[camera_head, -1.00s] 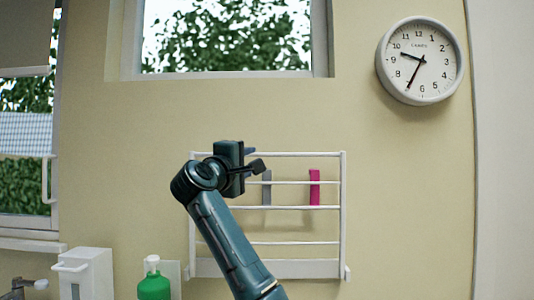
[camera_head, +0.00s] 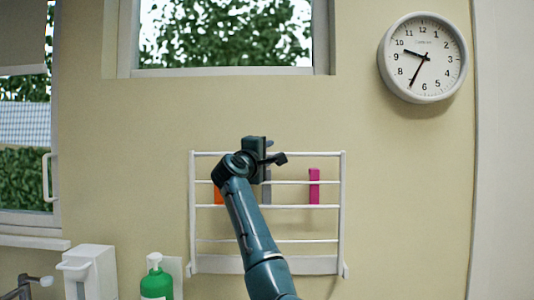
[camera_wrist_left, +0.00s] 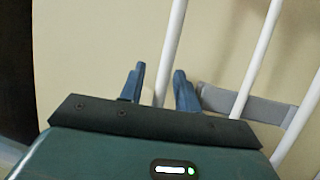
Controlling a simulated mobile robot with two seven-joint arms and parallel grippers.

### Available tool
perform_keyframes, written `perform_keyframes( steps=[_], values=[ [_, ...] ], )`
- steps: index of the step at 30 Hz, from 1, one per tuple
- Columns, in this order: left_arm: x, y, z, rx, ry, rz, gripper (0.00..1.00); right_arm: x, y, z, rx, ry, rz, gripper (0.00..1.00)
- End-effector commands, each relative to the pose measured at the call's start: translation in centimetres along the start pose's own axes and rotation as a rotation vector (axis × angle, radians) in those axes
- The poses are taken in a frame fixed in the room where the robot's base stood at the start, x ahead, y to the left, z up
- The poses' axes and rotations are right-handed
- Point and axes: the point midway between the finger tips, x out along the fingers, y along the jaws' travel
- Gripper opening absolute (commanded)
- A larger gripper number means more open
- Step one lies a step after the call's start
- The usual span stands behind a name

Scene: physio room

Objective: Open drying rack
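The drying rack (camera_head: 318,207) is a white frame with several horizontal bars, folded flat against the wall in the head view. My left gripper (camera_head: 276,152) is at its top bar, a little right of the bar's left half, and hides part of it. In the left wrist view my left gripper (camera_wrist_left: 160,88) has its two blue fingers apart. My right gripper is in neither view.
Pink (camera_head: 314,187), grey (camera_head: 266,192) and orange (camera_head: 218,195) strips hang on the rack. A window is above and a clock (camera_head: 423,58) is at upper right. A green bottle (camera_head: 156,284) and a white dispenser (camera_head: 91,273) stand at lower left.

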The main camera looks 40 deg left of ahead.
Motion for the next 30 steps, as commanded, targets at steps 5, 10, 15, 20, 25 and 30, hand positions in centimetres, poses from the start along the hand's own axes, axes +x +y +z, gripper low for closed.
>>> perform_keyframes(
  steps=[5,10,15,20,25,30],
  values=[
    [-0.02,0.01,0.0,0.0,0.0,0.0,0.19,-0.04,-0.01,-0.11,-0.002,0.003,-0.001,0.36],
    [-0.03,0.01,0.01,0.0,0.0,0.0,0.05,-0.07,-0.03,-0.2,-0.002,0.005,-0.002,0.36],
    [-0.03,0.01,0.02,0.0,0.0,0.0,0.0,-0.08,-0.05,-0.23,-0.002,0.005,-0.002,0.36],
    [-0.03,0.01,0.03,0.0,0.0,0.0,0.0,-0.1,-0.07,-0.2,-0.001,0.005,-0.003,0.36],
    [-0.05,-0.02,0.05,0.0,-0.001,0.001,0.0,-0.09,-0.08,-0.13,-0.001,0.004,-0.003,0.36],
    [-0.58,-0.17,0.5,0.008,-0.001,0.02,0.0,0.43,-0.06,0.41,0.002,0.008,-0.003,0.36]
  ],
)
